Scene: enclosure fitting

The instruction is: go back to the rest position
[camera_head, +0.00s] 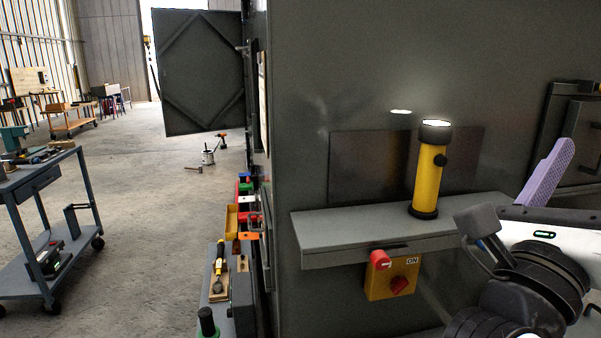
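My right arm comes in at the lower right. Its gripper (548,172) shows a lilac, textured finger pad pointing up, beside a white and black housing with a small green light. The other finger is not clearly visible, so I cannot tell whether it is open or shut, and I see nothing held. The gripper is to the right of a yellow and black flashlight (428,175), apart from it in the picture. The flashlight stands upright on a grey shelf (350,226), its top glowing. My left gripper is not in view.
A yellow switch box (392,277) with a red knob and an ON label sits below the shelf. A dark door (200,72) hangs open at the back. A grey cart (38,185) stands at left. Tools lie along the enclosure's left side. The floor between is mostly clear.

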